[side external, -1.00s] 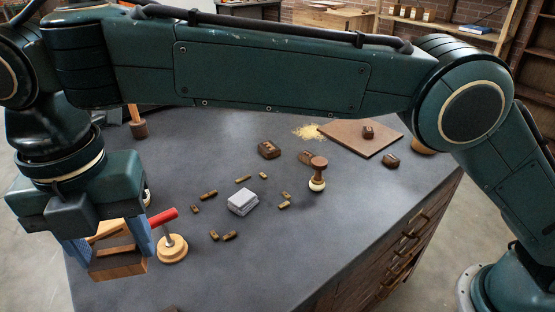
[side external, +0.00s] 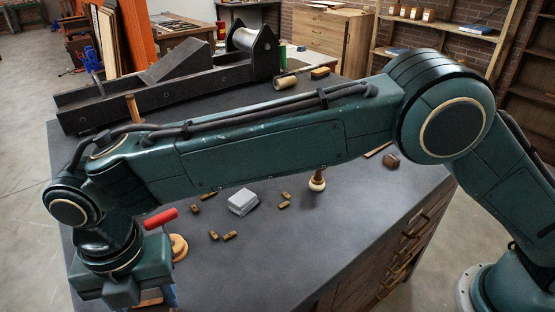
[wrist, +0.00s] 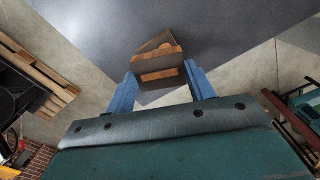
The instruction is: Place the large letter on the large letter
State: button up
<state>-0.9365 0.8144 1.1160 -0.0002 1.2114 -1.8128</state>
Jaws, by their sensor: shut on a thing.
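My gripper (wrist: 160,84) is shut on a brown wooden block with a paler patch on its face, the held large letter (wrist: 160,52). The blue fingers grip it on two sides in the wrist view. In the side external view my gripper (side external: 150,298) is at the lower left, low over the table's front left part, with the block mostly hidden under it. Whether the block touches anything below cannot be told. Another brown block (side external: 391,161) lies at the table's right. No other large letter shows clearly; my arm covers the table's middle.
A grey block (side external: 243,202) and several small brown pieces (side external: 230,236) lie mid-table. A round wooden stamp (side external: 317,184) stands to their right. A black press (side external: 160,85) fills the back left.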

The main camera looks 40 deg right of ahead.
aim_at(148, 303)
jog(key=shift+f, duration=2.1)
jog(key=shift+f, duration=0.15)
jog(key=o, duration=0.9)
jog(key=shift+o, duration=0.2)
notch_tip(148, 303, up, 12)
jog(key=shift+r, duration=0.15)
